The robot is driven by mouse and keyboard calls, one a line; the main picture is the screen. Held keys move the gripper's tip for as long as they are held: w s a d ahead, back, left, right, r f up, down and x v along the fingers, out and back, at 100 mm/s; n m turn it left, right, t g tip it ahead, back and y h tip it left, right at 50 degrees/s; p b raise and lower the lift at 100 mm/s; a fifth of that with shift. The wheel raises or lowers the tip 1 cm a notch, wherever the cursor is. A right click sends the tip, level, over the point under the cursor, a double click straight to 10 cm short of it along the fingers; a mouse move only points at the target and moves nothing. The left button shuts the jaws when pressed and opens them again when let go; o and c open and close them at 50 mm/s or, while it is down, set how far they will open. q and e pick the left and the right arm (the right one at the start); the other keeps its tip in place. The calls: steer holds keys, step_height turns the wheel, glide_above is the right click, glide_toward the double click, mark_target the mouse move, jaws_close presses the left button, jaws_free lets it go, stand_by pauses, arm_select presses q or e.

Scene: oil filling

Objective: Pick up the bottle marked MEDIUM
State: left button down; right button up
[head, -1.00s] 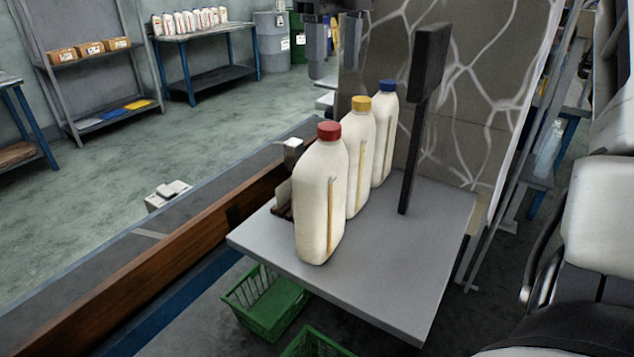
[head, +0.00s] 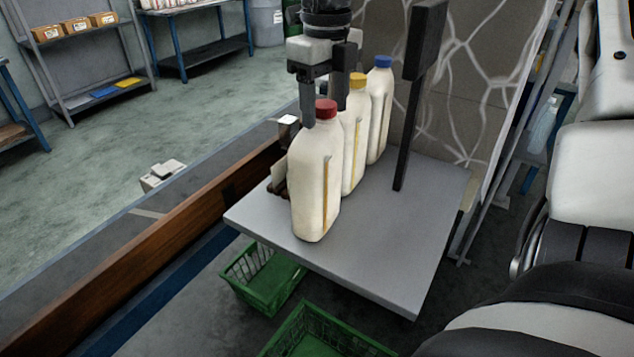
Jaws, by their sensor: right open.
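Three cream-white bottles stand upright in a row on a grey platform (head: 375,262). The nearest is the red-capped bottle (head: 312,195), then the yellow-capped bottle (head: 351,155), then the blue-capped bottle (head: 379,115). Each has a narrow vertical strip on its side. No MEDIUM marking is readable from here. My right gripper (head: 324,112) is open and points down at the row, its fingers overlapping the red cap and the yellow-capped bottle's top in the picture. I cannot tell its exact depth or whether it touches. My left gripper is not in view.
A dark upright post (head: 412,120) stands on the platform right of the bottles. A stone-patterned panel (head: 470,90) is behind it. Green crates (head: 262,285) sit below the platform. A wooden-edged rail (head: 160,235) runs along the left. The platform's front right is bare.

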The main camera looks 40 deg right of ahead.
jaws_close()
steer(key=shift+r, duration=0.1)
